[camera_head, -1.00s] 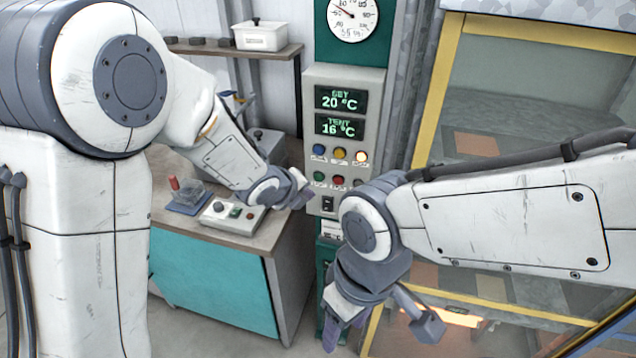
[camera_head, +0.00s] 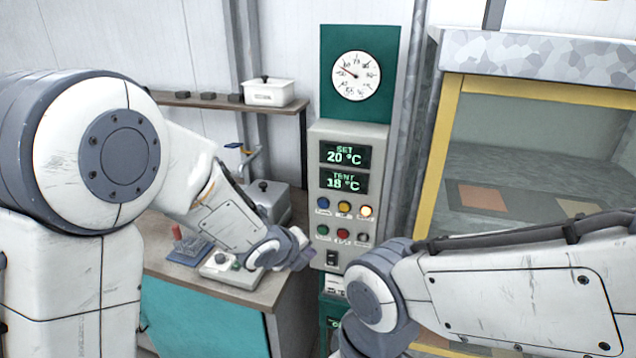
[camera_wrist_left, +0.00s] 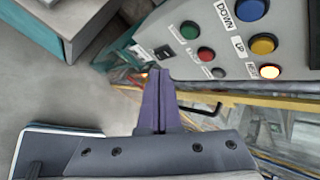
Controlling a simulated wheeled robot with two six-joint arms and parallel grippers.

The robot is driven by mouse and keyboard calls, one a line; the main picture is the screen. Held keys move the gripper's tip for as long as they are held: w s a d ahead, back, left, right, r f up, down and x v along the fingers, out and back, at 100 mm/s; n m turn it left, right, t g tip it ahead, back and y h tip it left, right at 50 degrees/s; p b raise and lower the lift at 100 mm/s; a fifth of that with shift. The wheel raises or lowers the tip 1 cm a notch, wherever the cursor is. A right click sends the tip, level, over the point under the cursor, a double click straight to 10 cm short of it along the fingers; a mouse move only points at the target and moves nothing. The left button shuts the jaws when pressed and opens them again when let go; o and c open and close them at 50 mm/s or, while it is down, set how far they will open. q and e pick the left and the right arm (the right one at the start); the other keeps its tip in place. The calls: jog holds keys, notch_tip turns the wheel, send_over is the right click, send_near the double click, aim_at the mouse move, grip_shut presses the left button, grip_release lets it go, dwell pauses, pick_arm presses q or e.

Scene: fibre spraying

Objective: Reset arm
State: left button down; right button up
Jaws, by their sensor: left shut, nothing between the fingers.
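My left arm comes in from the left in the head view. Its left gripper (camera_head: 304,257) is in front of the lower part of the grey control panel (camera_head: 327,275), and I cannot tell whether it touches. In the left wrist view the purple fingers (camera_wrist_left: 158,88) are together and empty, below the panel's buttons. The display reads SET 20 °C (camera_head: 346,154) and TENT 18 °C (camera_head: 343,182). One panel button (camera_head: 366,211) glows orange-yellow. My right arm crosses the lower right; its fingers are below the frame.
A counter (camera_head: 160,265) with a small button box (camera_head: 232,271) stands at the left. A shelf (camera_head: 215,102) holds a white lidded container (camera_head: 262,92). A round gauge (camera_head: 356,76) hangs above the panel. A yellow-framed glazed cabinet (camera_head: 445,150) stands at the right.

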pick_arm(q)
jog(key=s+a+f+n+g+y+b, duration=0.1)
jog(key=s+n+g+b, duration=0.2)
jog(key=s+n, duration=0.8)
jog(key=s+a+f+n+g+y+b, duration=0.2)
jog(key=s+n, duration=0.9)
jog(key=s, duration=0.8)
jog(key=g+b, duration=0.1)
jog(key=g, duration=0.1)
jog(key=shift+a+g, duration=0.25)
jog(key=shift+g, duration=0.15)
jog(key=shift+f, duration=0.1)
